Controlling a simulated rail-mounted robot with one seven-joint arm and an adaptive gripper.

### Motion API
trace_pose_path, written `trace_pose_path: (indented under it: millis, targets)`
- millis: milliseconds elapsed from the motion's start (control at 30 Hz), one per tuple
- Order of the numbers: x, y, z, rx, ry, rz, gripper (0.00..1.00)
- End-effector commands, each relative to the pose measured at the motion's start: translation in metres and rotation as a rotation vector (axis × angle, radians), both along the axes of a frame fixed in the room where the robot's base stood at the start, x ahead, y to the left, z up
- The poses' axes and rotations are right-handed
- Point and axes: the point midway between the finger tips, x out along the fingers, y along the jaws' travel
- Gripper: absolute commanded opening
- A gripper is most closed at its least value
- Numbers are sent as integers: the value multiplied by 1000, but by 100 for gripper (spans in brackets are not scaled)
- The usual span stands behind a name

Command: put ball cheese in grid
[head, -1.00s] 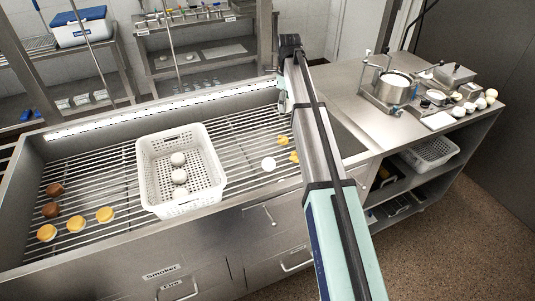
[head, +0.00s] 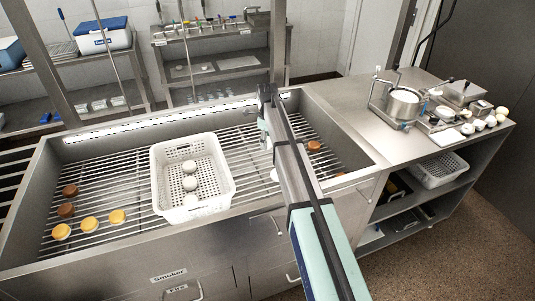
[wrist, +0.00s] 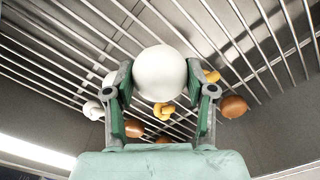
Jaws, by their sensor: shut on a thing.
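In the wrist view, my gripper (wrist: 165,95) is shut on a white ball cheese (wrist: 160,70), which sits between the two green fingers above the grid. In the head view, my gripper (head: 266,140) is over the right part of the grid (head: 130,188), mostly hidden by my arm. Another white ball cheese (head: 275,174) rests on the bars just below it. Several white balls lie in the white perforated basket (head: 160,165), left of my gripper. Two more white balls (wrist: 93,110) show left of the left finger in the wrist view.
Yellow pieces (head: 89,223) and brown pieces (head: 67,210) lie on the grid's left end. A brown piece (head: 314,146) lies right of my arm. Metal walls surround the grid. A side table with a pot (head: 403,103) stands at right. Bars between basket and left pieces are clear.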

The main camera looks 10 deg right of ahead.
Motion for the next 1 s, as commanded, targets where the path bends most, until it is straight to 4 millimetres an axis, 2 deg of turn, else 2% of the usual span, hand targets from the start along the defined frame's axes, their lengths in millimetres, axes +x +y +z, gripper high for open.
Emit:
trace_pose_path:
  millis: [100,433,700,1000]
  targets:
    - [0,0,-20,0,1,0,19]
    - [0,0,-43,0,0,0,19]
    - [0,0,-75,0,0,0,19]
    - [0,0,-77,0,-1,0,19]
